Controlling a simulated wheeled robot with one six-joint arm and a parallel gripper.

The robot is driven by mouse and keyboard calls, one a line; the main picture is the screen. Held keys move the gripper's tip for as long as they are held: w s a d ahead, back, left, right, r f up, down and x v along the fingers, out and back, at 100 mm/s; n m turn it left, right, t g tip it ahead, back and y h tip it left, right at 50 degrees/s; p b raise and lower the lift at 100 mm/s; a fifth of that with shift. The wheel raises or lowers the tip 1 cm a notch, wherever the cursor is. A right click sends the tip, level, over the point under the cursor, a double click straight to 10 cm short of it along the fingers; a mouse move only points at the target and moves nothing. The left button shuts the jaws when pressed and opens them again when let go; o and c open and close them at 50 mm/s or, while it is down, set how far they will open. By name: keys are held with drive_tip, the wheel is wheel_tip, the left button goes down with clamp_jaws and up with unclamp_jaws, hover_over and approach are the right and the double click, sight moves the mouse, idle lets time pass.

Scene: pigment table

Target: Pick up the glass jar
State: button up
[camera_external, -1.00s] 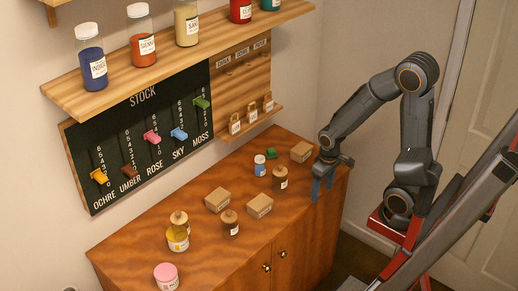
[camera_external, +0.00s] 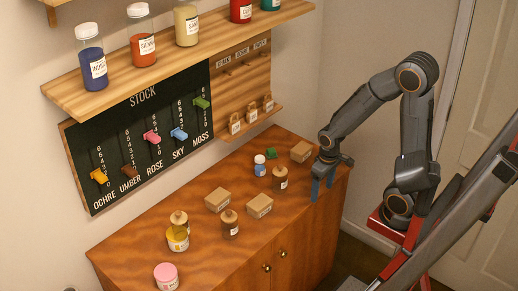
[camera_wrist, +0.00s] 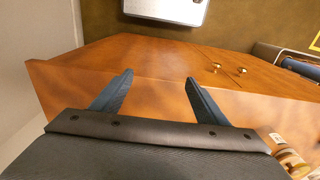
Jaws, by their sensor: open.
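Several glass jars with pigment stand on the upper shelf, such as a blue one (camera_external: 91,66), an orange one (camera_external: 142,44) and a sand one (camera_external: 186,25). On the cabinet top are cork-topped jars: one (camera_external: 280,180) near my gripper, one (camera_external: 231,225) further left, and one (camera_external: 180,220) at the yellow tin. I cannot tell which is the task's jar. My gripper (camera_external: 322,188) is open and empty, pointing down by the cabinet's right end, right of the nearest corked jar. In the wrist view its fingers (camera_wrist: 160,78) are apart, with a jar partly visible (camera_wrist: 290,163) at the lower right.
The cabinet top (camera_external: 140,239) also holds cardboard boxes (camera_external: 260,206), a blue-labelled white-capped bottle (camera_external: 260,166), a yellow tin (camera_external: 177,238), a pink-lidded tub (camera_external: 166,277) and a green item (camera_external: 270,153). The stock board (camera_external: 137,125) hangs behind.

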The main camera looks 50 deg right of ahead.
wheel_tip(320, 180, up, 17)
drive_tip(key=w+a+r+n+t+y+p, duration=0.1)
drive_tip(key=w+a+r+n+p, duration=0.15)
drive_tip(key=w+a, duration=0.5)
drive_tip(key=w+a+r+n+p, duration=0.1)
drive_tip(key=w+a+n, duration=0.2)
drive_tip(key=w+a, duration=0.5)
drive_tip(key=n+y+p, duration=0.3)
drive_tip(key=n, duration=0.3)
approach(182, 217)
drive_tip(key=a, duration=0.1)
drive_tip(key=shift+t, duration=0.4)
drive_tip(key=f, duration=0.3)
drive_tip(key=w+f, duration=0.1)
drive_tip(key=f, duration=0.1)
drive_tip(key=shift+a, duration=0.25)
drive_tip(key=p+x, duration=0.1)
drive_tip(key=x, duration=0.1)
drive_tip(key=p+x, duration=0.1)
drive_tip(key=x, duration=0.1)
drive_tip(key=p+x, duration=0.1)
drive_tip(key=x, duration=0.1)
drive_tip(key=shift+s+a+f, duration=0.2)
drive_tip(key=shift+s+f, duration=0.1)
drive_tip(key=shift+w+a+f, duration=0.2)
drive_tip(key=shift+f, duration=0.45)
